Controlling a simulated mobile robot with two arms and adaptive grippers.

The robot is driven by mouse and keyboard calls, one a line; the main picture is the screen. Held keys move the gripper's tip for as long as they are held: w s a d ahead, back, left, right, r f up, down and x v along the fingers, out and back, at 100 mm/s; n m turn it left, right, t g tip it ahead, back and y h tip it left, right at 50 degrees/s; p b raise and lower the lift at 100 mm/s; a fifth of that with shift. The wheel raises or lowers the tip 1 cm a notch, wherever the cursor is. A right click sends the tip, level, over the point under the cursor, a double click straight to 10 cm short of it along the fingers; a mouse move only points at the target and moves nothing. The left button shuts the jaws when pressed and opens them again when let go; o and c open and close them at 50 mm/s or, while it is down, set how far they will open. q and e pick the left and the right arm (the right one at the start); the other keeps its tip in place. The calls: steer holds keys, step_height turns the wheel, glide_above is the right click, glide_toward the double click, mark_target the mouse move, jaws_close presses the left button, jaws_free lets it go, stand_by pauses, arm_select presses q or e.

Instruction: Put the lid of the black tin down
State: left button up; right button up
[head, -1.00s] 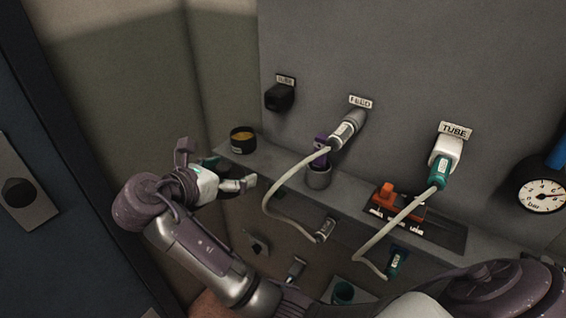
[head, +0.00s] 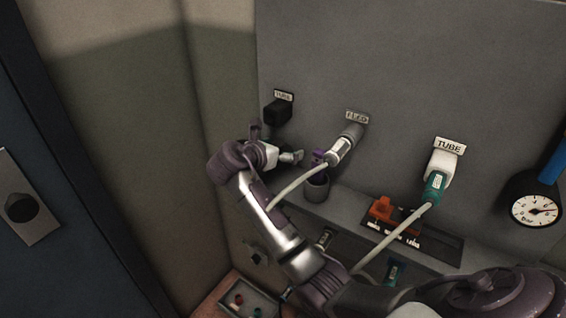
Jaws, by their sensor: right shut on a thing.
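My right gripper (head: 291,157) is at the left end of the grey shelf, in front of the panel and below the black socket. Its arm comes in from the lower right. My left gripper is not in view.
Pale hoses hang from the FEED plug (head: 346,145) and TUBE plug (head: 434,187). A black socket (head: 278,112) and a gauge (head: 535,210) sit on the panel.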

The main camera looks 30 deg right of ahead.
step_height(320, 180, down, 5)
steer(key=shift+r, duration=0.2)
steer(key=shift+d+f, duration=0.15)
steer(key=shift+f, duration=0.1)
steer(key=o, duration=0.8)
steer(key=v, duration=1.2)
